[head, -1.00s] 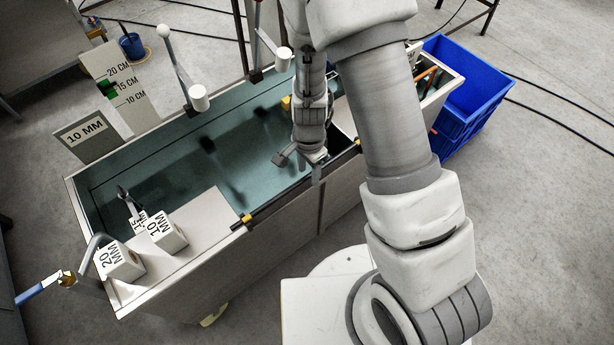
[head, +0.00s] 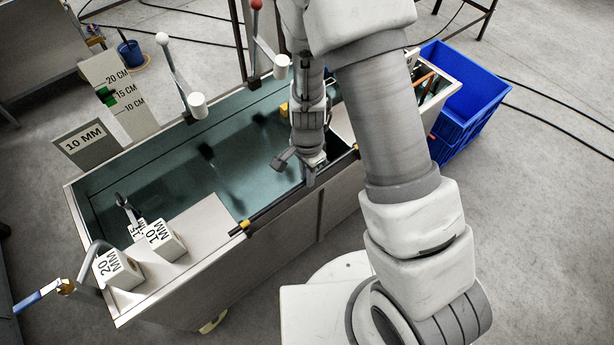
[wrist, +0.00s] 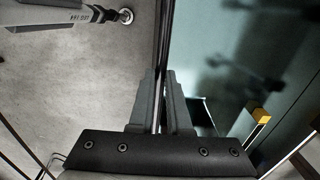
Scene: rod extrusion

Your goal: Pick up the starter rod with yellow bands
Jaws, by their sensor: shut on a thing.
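The starter rod (head: 272,211) is dark and thin, with yellow bands at its ends. It lies along the front rim of the tank in the head view, with its left banded end beside the white deck. My gripper (head: 311,180) is at the rod's middle to right part, reaching down to the rim. In the wrist view, the two grey fingers of my gripper (wrist: 160,75) are close together with the thin dark rod between them. My gripper is shut on the rod. The gripper and wrist hide part of the rod in the head view.
The tank (head: 215,160) is open with a teal interior. Blocks marked 20 MM (head: 118,266) and 10 MM (head: 162,240) stand on its left deck. Two levers with white cylinders (head: 197,104) rise from the back rim. A blue crate (head: 468,95) stands at the right.

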